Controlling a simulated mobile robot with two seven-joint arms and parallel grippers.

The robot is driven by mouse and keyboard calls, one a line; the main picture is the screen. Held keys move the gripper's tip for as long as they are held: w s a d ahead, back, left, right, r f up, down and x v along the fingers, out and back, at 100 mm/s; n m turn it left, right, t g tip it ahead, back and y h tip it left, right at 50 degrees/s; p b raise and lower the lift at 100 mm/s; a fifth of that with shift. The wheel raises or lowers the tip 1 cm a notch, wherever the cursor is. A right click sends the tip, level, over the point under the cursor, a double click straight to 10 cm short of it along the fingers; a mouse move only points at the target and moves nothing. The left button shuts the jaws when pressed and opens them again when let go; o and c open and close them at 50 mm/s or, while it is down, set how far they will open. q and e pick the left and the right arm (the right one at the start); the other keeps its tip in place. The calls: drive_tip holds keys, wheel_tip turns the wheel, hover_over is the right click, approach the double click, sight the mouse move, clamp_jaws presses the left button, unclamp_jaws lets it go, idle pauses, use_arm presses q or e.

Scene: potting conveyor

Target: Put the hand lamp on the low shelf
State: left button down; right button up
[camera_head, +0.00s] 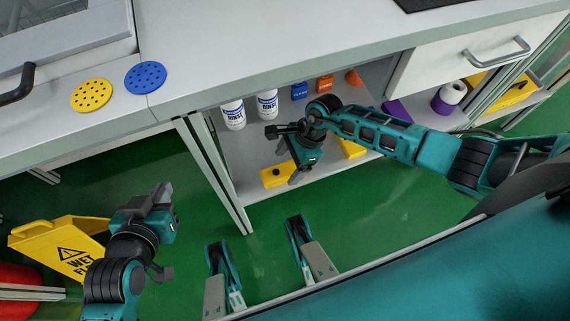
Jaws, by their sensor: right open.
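A yellow block-like object (277,177) with a dark spot lies near the front edge of the low shelf (245,150); it may be the hand lamp, but I cannot tell for sure. A second yellow object (352,149) lies further right on the shelf, partly hidden by my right arm. My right gripper (284,154) is open over the shelf, its lower finger close to the first yellow object; I cannot tell if they touch. My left gripper (163,233) is open and empty above the green floor, left of the shelf.
Two white rinse bottles (233,115), blue (299,91) and orange (325,84) items stand deeper on the shelf. The worktop (220,60) overhangs it. A yellow wet-floor sign (60,246) is at lower left. A white roll (453,92) is at right.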

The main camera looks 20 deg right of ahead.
drive_tip(key=p+v, duration=0.2)
drive_tip(key=v, duration=0.5)
drive_tip(key=shift+r, duration=0.25)
use_arm(q)
drive_tip(key=shift+s+a+r, duration=0.35)
drive_tip(key=shift+a+r, duration=0.1)
drive_tip(key=shift+r, duration=0.15)
use_arm(e)
drive_tip(key=shift+d+r, duration=0.35)
drive_tip(key=shift+r, duration=0.3)
